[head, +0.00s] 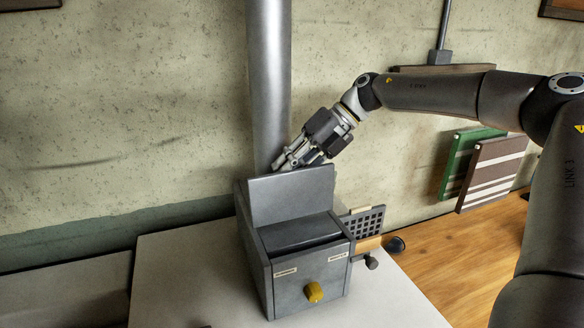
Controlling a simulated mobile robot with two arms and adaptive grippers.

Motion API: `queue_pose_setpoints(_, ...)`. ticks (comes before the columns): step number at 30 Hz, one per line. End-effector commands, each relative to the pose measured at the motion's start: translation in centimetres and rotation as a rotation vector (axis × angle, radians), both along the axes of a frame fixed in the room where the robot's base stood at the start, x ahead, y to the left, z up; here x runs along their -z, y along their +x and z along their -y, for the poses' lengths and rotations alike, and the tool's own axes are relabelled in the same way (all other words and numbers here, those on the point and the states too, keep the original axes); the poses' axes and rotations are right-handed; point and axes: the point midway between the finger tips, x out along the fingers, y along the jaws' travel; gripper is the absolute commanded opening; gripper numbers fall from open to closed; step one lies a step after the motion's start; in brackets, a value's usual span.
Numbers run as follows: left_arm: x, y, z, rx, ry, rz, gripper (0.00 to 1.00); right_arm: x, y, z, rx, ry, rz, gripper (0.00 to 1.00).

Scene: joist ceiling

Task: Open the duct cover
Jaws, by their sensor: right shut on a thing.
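The duct cover (290,195) looks to be the flat grey panel standing raised at the top rear of the box. My right gripper (287,163) comes in from the upper right, angled down, and is shut on the duct cover at its upper edge. The exact contact of the fingertips is hard to see there. My left gripper is out of view.
Green and striped panels (490,172) hang on the wall at right. The white tabletop (185,275) is clear left of the box.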

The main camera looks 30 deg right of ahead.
Motion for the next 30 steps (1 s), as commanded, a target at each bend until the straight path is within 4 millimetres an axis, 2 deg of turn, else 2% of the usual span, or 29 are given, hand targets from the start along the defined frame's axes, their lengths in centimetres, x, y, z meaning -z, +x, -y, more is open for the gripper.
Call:
queue_pose_setpoints(11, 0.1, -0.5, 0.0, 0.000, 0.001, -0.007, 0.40, 0.3, 0.1, 0.2, 0.006, -0.001, -0.008, 0.00)
queue_pose_setpoints(12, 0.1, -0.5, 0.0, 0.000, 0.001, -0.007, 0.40, 0.4, 0.1, 0.2, 0.006, -0.001, -0.008, 0.26)
queue_pose_setpoints(17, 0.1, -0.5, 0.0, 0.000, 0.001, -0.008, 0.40, 0.3, 0.0, 0.2, 0.004, -0.002, -0.008, 0.46)
queue_pose_setpoints(26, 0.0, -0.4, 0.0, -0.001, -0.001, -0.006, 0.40, 0.2, 0.0, 0.1, 0.002, 0.000, -0.007, 0.46)
queue_pose_setpoints(30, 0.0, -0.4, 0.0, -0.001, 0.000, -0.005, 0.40, -0.6, -0.2, 0.8, 0.003, 0.000, -0.004, 0.46)
